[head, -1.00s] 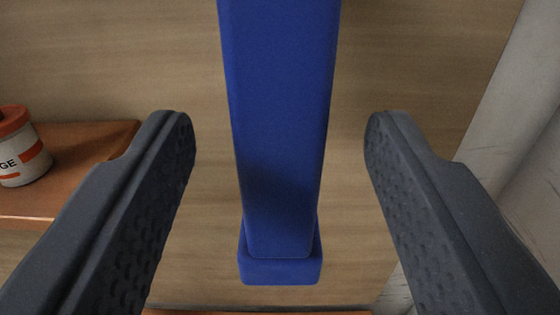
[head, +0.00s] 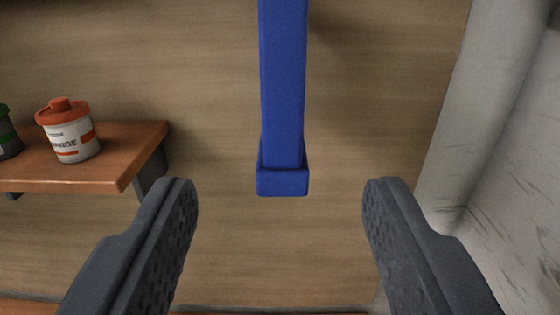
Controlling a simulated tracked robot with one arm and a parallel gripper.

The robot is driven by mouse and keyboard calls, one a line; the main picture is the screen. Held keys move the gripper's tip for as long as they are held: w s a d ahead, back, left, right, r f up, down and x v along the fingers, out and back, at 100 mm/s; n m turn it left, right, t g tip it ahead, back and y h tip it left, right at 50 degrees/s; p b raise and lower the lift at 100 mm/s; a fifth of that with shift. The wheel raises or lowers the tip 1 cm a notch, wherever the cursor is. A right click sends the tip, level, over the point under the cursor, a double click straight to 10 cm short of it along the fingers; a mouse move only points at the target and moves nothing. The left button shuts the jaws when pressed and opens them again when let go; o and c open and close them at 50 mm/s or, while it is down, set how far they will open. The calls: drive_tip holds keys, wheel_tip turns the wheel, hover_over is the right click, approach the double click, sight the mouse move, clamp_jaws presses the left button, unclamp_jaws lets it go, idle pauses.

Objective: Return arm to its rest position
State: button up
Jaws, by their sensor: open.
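My gripper (head: 280,200) is open and empty, with its two dark grey fingers at the lower left and lower right of the head view. A blue bar (head: 283,90) with a wider block at its lower end hangs down from the top of the picture, in front of a wooden panel. Its lower end shows between and a little above the fingertips. The fingers do not touch it. Its upper part is out of the frame.
A scuffed grey-white pillar (head: 470,130) stands at the right. The wooden panel (head: 210,110) fills the back.

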drive_tip(key=s+f+g+b, duration=0.1)
drive_tip(key=s+f+b, duration=0.4)
drive_tip(key=s, duration=0.4)
drive_tip(key=s+a+f+g+b, duration=0.1)
drive_tip(key=s+f+b, duration=0.3)
drive_tip(key=s+f, duration=0.2)
drive_tip(key=s, duration=0.2)
drive_tip(key=shift+s+a+f+g+b, duration=0.3)
drive_tip(key=shift+s+f+b, duration=0.05)
drive_tip(key=shift+f, duration=0.05)
idle(1.0)
